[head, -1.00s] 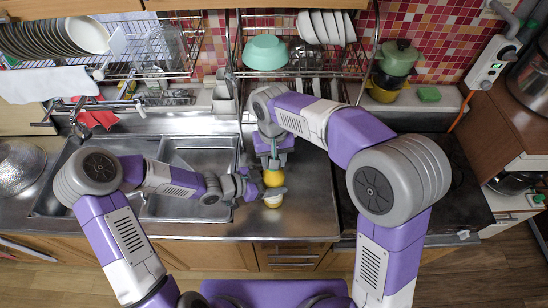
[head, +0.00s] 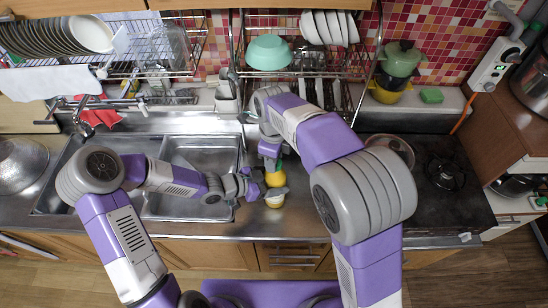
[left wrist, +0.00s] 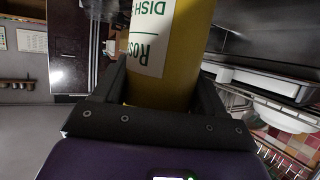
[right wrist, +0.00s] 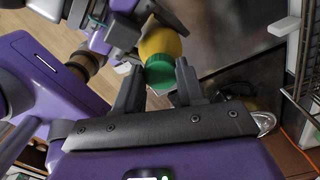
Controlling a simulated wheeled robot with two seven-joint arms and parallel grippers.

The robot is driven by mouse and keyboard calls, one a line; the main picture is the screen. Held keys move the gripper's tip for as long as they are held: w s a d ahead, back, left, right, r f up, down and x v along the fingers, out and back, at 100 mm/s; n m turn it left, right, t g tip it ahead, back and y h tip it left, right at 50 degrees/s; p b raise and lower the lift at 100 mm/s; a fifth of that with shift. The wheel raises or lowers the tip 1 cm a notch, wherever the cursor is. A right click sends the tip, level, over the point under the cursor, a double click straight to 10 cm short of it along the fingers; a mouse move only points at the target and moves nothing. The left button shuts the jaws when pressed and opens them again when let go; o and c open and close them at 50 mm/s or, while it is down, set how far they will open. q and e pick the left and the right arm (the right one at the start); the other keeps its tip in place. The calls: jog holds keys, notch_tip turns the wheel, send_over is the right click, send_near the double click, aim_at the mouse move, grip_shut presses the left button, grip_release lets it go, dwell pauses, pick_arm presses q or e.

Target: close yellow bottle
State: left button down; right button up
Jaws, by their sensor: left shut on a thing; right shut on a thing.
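The yellow bottle (head: 276,180) is above the counter right of the sink, between my two grippers. In the left wrist view the bottle (left wrist: 190,60) stands between the jaws, its white label reading "DISH" in part. My left gripper (head: 258,187) is shut on its side. A green cap (right wrist: 160,72) is at the bottle's end in the right wrist view, between the fingertips of my right gripper (right wrist: 158,80), which is shut on it. The cap appears to meet the yellow bottle (right wrist: 160,42); I cannot tell whether it is fully seated.
The sink (head: 195,205) lies left of the bottle, partly under my left arm. A dish rack with a mint bowl (head: 268,52) is behind. Green and yellow pots (head: 398,60) stand at the back right. The counter (head: 305,210) right of the bottle is clear.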

jog(key=shift+m, duration=1.2)
jog(key=o, duration=1.1)
notch_tip(320, 180, up, 12)
pick_arm(q)
grip_release()
jog(key=p+v, duration=0.1)
jog(key=v, duration=0.6)
jog(key=shift+a+p, duration=0.25)
jog(key=shift+p, duration=0.05)
pick_arm(e)
jog(key=shift+r, duration=0.8)
